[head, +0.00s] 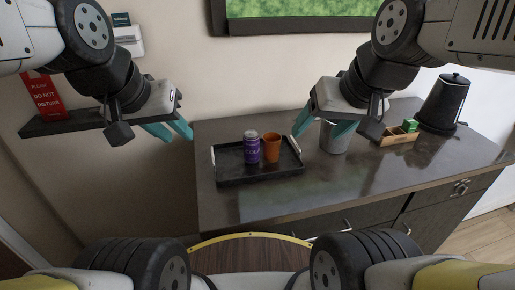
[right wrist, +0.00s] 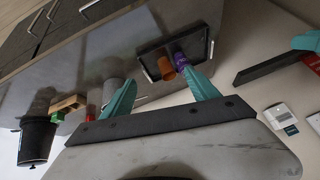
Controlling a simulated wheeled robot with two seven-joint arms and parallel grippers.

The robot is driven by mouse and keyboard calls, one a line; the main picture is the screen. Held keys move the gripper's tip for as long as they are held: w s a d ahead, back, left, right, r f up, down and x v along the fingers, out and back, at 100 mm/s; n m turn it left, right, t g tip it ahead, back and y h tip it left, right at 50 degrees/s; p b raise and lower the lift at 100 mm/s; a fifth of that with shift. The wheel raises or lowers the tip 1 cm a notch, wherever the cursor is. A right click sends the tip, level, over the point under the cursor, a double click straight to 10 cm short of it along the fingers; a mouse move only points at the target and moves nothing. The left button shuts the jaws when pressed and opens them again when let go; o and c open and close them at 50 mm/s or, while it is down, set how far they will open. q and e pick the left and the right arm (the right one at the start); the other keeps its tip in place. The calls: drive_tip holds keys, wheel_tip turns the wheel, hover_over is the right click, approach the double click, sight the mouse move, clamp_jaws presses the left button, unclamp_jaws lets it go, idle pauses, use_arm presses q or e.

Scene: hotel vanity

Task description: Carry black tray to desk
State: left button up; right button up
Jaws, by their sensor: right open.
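The black tray (head: 233,180) lies flat on the dark counter, with a light metal handle at its left and right ends. A purple can (head: 252,147) and an orange cup (head: 272,148) stand upright on it. My left gripper (head: 179,133) is open and empty, up and left of the tray, apart from it. My right gripper (head: 322,130) is open and empty, up and right of the tray. The tray also shows in the right wrist view (right wrist: 202,44), beyond the spread fingers of my right gripper (right wrist: 163,88).
The dark counter (head: 370,185) has bare room in front and right of the tray. A grey bin (head: 333,144), partly behind my right gripper, a wooden box (head: 398,138) and a black kettle (head: 441,105) stand right. A dark wall shelf (head: 60,127) is left. A wooden round surface (head: 250,256) is below.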

idle(0.3)
drive_tip(key=shift+w, duration=0.15)
drive_tip(key=c, duration=0.5)
drive_tip(key=w+n, duration=0.1)
drive_tip(key=w+a+n+g, duration=0.1)
drive_tip(key=w+n, duration=0.1)
drive_tip(key=w+a+n, duration=0.1)
drive_tip(key=w, duration=0.1)
drive_tip(key=shift+a+g, duration=0.15)
drive_tip(key=shift+g, duration=0.15)
clamp_jaws()
drive_tip(key=n+g+y, duration=0.1)
drive_tip(key=n+g, duration=0.4)
drive_tip(key=n, duration=1.1)
hover_over(222, 167)
drive_tip(key=d, duration=0.4)
drive_tip(key=f, duration=1.4)
drive_tip(key=w+f, duration=0.1)
drive_tip(key=f, duration=0.5)
drive_tip(key=shift+a+f, duration=0.1)
drive_tip(key=shift+f, duration=0.3)
drive_tip(key=a, duration=0.2)
drive_tip(key=shift+s+a, duration=0.4)
drive_tip(key=shift+a, duration=0.55)
